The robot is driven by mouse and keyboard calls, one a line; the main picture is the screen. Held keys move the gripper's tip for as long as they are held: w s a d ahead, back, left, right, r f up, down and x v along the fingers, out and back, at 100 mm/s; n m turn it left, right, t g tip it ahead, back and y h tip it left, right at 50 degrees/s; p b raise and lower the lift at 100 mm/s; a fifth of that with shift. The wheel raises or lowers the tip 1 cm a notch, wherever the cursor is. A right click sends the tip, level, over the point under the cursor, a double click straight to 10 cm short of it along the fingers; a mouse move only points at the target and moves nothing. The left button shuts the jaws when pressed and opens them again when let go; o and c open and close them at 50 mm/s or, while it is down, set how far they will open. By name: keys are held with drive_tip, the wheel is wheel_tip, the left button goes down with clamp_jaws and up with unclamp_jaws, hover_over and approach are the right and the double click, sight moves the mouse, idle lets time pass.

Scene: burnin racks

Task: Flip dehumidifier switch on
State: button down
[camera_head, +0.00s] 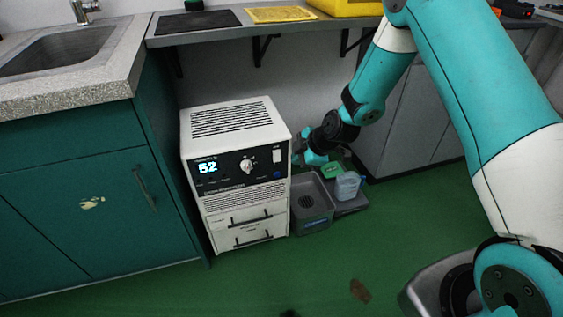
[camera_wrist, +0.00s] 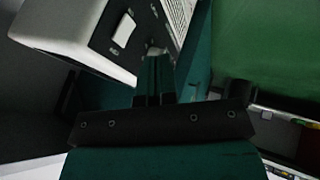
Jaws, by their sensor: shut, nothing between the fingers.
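The dehumidifier (camera_head: 238,215) is a white box on the floor. Its black front panel has a lit display (camera_head: 208,168) reading 52, a round knob (camera_head: 247,166) and a white rocker switch (camera_head: 276,156) at the upper right. In the wrist view the white switch (camera_wrist: 123,30) shows on the dark panel, left of and above my fingers. My gripper (camera_head: 299,157) is at the right edge of the dehumidifier, close to the switch. It also shows in the wrist view (camera_wrist: 157,62), shut and empty, with its tips near the panel. I cannot tell whether they touch it.
Grey bins (camera_head: 312,203) with a clear container (camera_head: 347,186) stand on the floor to the right. A teal cabinet (camera_head: 90,205) with a sink is at the left. A shelf (camera_head: 290,29) runs above. Green floor in front is mostly clear.

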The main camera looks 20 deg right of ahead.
sight(281, 161)
drive_tip(key=shift+w+a+f+b, duration=0.3)
drive_tip(key=shift+w+a+f, duration=0.15)
drive_tip(key=shift+w+f, duration=0.7)
drive_tip(key=shift+w+a+f+b, duration=0.35)
drive_tip(key=shift+w+a+f, duration=0.1)
drive_tip(key=shift+w+f, duration=0.75)
drive_tip(key=shift+w+a+f+b, duration=0.3)
drive_tip(key=shift+w+a+f, duration=0.15)
drive_tip(key=shift+w+f, duration=0.7)
drive_tip(key=shift+w+r, duration=0.15)
drive_tip(key=shift+w+f+t+b, duration=0.2)
drive_tip(key=shift+f+t+b, duration=0.1)
drive_tip(key=shift+b, duration=0.25)
drive_tip(key=shift+r, duration=0.35)
